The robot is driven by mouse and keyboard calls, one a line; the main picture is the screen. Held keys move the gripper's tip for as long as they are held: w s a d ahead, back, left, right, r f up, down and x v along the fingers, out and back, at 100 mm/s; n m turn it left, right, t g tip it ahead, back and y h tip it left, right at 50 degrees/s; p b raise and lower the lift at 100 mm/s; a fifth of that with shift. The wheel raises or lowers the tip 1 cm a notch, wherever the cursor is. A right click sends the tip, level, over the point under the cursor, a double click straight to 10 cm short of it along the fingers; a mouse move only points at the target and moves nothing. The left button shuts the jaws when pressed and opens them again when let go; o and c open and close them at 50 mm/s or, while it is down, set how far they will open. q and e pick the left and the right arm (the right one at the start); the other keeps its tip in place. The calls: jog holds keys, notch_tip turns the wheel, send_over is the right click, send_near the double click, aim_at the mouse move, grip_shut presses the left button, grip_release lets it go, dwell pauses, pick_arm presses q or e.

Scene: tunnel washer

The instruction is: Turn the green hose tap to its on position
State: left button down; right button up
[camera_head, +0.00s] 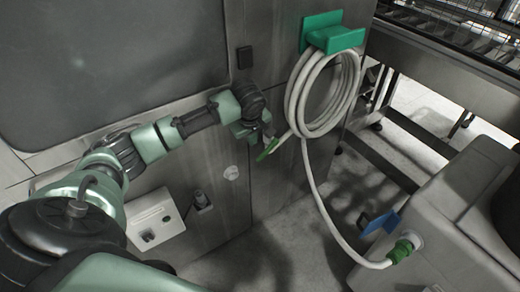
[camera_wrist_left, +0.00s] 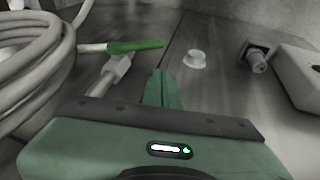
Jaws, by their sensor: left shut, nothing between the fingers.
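A green handle-like piece (camera_head: 267,150), which I take for the green hose tap, is at the loose end of the white hose, below the coil's left side. In the left wrist view the green piece (camera_wrist_left: 136,47) lies roughly level, with a pale grey fitting (camera_wrist_left: 112,72) beside and below it. My left gripper (camera_head: 266,128) is close to it, in front of the metal panel. Its green fingers (camera_wrist_left: 163,88) are shut and empty, to the right of the fitting; whether they touch it I cannot tell. My right gripper is not in view.
The white hose coil (camera_head: 301,97) hangs on a green holder (camera_head: 335,38). The hose runs down to a green connector (camera_head: 401,251) on a grey machine (camera_head: 440,222), near a blue part (camera_head: 381,222). A white box (camera_head: 155,222) and white cap (camera_head: 231,173) are on the panel.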

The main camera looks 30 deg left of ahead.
pick_arm(q)
send_over(259, 158)
jog(key=s, duration=0.2)
notch_tip(259, 158, down, 5)
jog(key=shift+w+f, duration=0.5)
jog(key=shift+f, duration=0.4)
jog(key=shift+w+f, duration=0.45)
jog(key=shift+f, duration=0.45)
